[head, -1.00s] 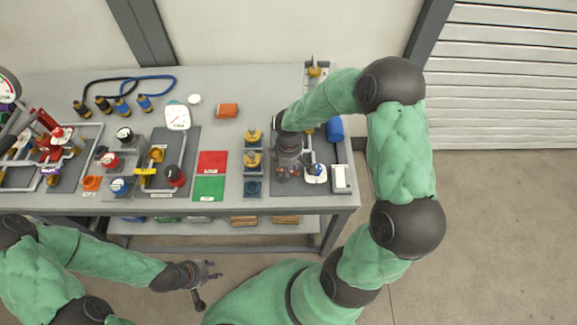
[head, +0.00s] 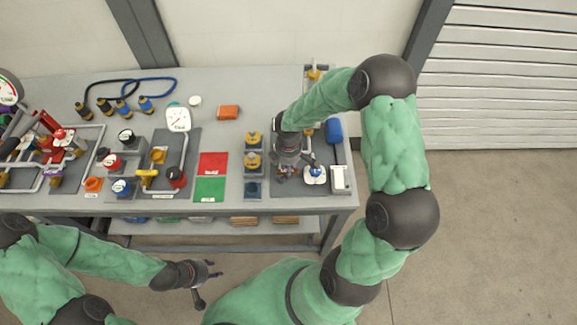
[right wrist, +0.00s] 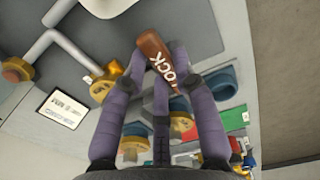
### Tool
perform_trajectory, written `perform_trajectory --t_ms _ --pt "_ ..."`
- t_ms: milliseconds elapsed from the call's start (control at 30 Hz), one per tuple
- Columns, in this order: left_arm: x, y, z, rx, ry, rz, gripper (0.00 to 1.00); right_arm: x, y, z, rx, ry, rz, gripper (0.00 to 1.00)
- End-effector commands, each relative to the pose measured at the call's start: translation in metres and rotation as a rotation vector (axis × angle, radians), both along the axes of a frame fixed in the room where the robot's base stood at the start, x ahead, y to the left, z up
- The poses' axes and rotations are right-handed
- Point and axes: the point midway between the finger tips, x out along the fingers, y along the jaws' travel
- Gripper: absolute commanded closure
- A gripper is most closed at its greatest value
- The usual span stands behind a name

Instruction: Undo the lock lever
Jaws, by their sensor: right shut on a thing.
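The lock lever (right wrist: 154,60) is a brown bar with white letters reading LOCK, in the right wrist view. My right gripper (right wrist: 164,75) is shut on it, with purple-grey fingers on both sides. In the head view my right gripper (head: 289,172) points down over the dark panel at the table's right end, and the lever is hidden under it. My left gripper (head: 212,272) is empty in front of the table, its fingers apart.
A white fitting with a blue top (head: 315,174) stands close right of my right gripper, beside a white box (head: 340,179). Yellow-topped valves (head: 252,160) stand to its left. Red (head: 213,163) and green (head: 209,189) mats lie farther left.

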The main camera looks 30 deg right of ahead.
Motion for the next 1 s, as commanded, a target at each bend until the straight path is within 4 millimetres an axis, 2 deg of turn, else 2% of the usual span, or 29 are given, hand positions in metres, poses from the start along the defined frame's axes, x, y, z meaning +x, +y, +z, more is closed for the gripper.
perform_trajectory --t_ms 33,67,100,133,433,567,667,1000 --pt "0.000 0.000 0.000 0.000 0.000 0.000 0.60 0.000 0.000 0.000 -0.001 0.001 0.003 1.00" --pt "0.000 0.000 0.000 0.000 0.000 0.000 0.60 0.000 0.000 0.000 -0.001 0.001 0.003 0.63" --pt "0.000 0.000 0.000 0.000 0.000 0.000 0.60 0.000 0.000 0.000 -0.001 0.001 0.002 0.52" --pt "0.000 0.000 0.000 0.000 0.000 0.000 0.60 0.000 0.000 0.000 -0.001 0.001 0.002 0.47" --pt "0.000 0.000 0.000 0.000 0.000 0.000 0.60 0.000 0.000 0.000 0.000 0.000 0.001 0.47" --pt "0.000 0.000 0.000 0.000 0.000 0.000 0.60 0.001 0.000 0.007 -0.002 -0.001 0.000 0.47" --pt "0.000 0.000 0.000 0.000 0.000 0.000 0.60 0.001 0.000 0.019 -0.002 -0.003 0.000 0.47" --pt "0.000 0.000 0.000 0.000 0.000 0.000 0.60 0.001 0.000 0.086 -0.002 -0.005 0.001 0.47"
